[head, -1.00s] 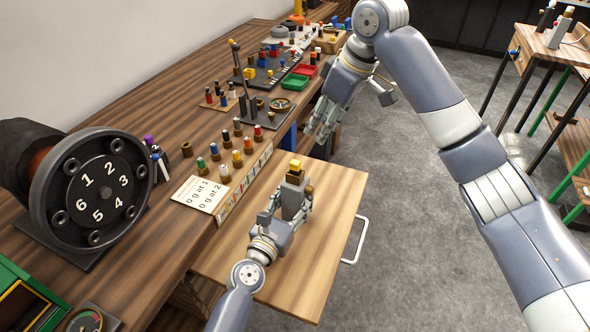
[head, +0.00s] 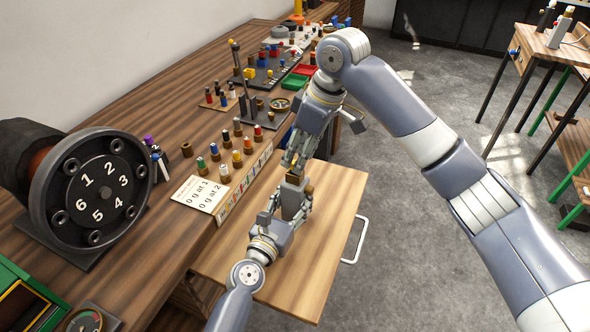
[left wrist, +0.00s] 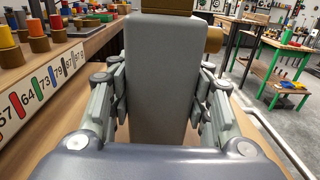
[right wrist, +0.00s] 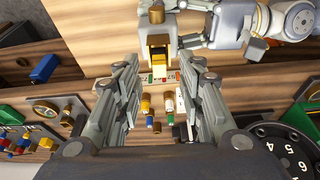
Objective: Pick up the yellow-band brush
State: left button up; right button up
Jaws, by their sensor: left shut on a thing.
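My left gripper (head: 293,203) is shut on an upright grey block, which fills the middle of the left wrist view (left wrist: 160,80). A brown part (head: 293,178) tops the block, and a brown knob (left wrist: 214,40) sticks out beside it. A yellow piece with a dark end (right wrist: 159,43) shows on the block in the right wrist view. A yellow-topped peg (head: 237,158) stands on the bench in a row of coloured ones, also in the left wrist view (left wrist: 35,27).
The pegs stand behind a numbered strip (head: 245,180) beside a white card (head: 200,194). A numbered black dial (head: 98,192) stands at left. A wooden board with a handle (head: 330,215) lies under my left gripper. Red and green trays (head: 297,80) are farther back.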

pick_arm(q)
jog(key=shift+f, duration=0.15)
pick_arm(e)
jog(key=shift+x, duration=1.25)
grip_shut()
notch_tip(320, 180, up, 10)
jog(key=shift+r, duration=0.15)
notch_tip(320, 180, up, 4)
jog(key=shift+r, duration=0.1)
dwell(0.4)
